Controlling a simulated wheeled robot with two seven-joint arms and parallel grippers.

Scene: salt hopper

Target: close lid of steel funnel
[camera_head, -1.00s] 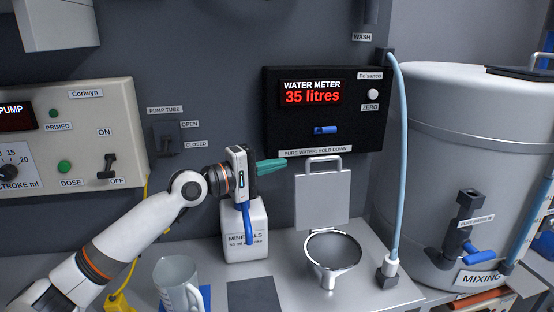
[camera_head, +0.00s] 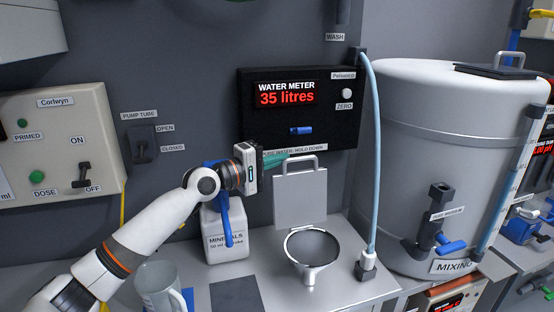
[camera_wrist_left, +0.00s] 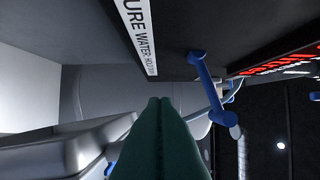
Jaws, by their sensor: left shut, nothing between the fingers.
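The steel funnel (camera_head: 312,246) stands on the steel counter with its round mouth uncovered. Its square grey lid (camera_head: 300,198) stands upright behind the mouth, with a loop handle (camera_head: 301,160) on its top edge. My left gripper (camera_head: 288,157) has green fingers, shut and empty. In the head view its tips are just left of the lid's handle; whether they touch cannot be told. In the left wrist view the shut green fingers (camera_wrist_left: 159,135) point forward, with a grey plate-like shape at lower left. My right gripper is not in view.
The black water meter panel (camera_head: 250,130) with a blue lever (camera_head: 301,131) is on the wall just above the gripper. A pale blue hose (camera_head: 374,150) runs right of the lid. A minerals jug (camera_head: 213,246), mug (camera_head: 160,284) and mixing tank (camera_head: 420,150) stand around.

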